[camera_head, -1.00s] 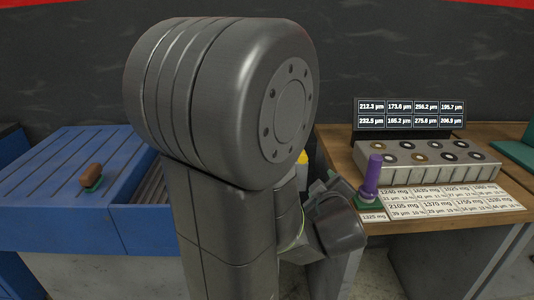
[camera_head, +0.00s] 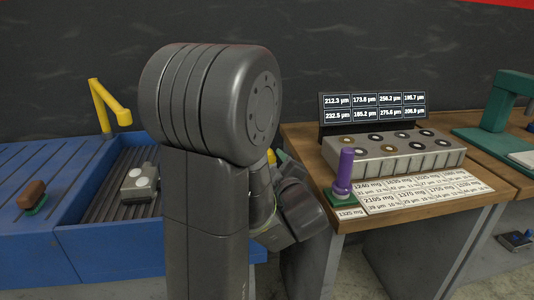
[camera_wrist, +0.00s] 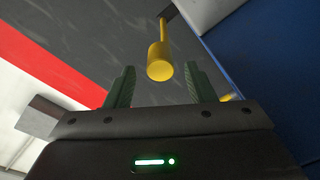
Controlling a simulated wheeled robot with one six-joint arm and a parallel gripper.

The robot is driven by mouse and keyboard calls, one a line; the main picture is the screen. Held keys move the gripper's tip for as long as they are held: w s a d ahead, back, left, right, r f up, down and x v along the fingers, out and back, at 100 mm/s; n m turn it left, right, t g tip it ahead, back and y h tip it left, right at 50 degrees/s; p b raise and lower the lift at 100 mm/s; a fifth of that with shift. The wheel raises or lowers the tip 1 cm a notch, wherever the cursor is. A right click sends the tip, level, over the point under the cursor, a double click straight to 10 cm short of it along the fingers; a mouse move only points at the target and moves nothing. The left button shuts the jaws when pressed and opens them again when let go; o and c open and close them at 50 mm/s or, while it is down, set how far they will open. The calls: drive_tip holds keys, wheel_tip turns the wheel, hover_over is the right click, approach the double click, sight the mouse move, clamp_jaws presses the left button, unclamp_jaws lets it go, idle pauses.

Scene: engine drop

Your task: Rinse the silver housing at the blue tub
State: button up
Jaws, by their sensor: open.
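The silver housing (camera_head: 138,184) is a small grey block with two pale round faces. It lies on the ribbed floor of the blue tub (camera_head: 75,215), to the left of my arm. A yellow spout (camera_head: 108,102) rises at the tub's back edge. My gripper shows in the wrist view (camera_wrist: 157,88) with its two green fingers apart and nothing held. A yellow spout end (camera_wrist: 159,62) appears between the fingers, beyond them. In the head view my arm mostly hides the gripper, and the tub's right part is hidden too.
A brown-topped brush (camera_head: 32,196) lies on the tub's left ledge. At right, a wooden bench (camera_head: 300,140) carries a purple-handled tool (camera_head: 344,172), a block with several rings (camera_head: 395,150), label cards (camera_head: 420,192) and a display (camera_head: 375,113). A green press (camera_head: 500,105) stands farther right.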

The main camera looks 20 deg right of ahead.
drive_tip(key=w, duration=0.4)
drive_tip(key=w+d, duration=0.1)
drive_tip(key=w, duration=0.2)
drive_tip(key=shift+w, duration=0.1)
clamp_jaws()
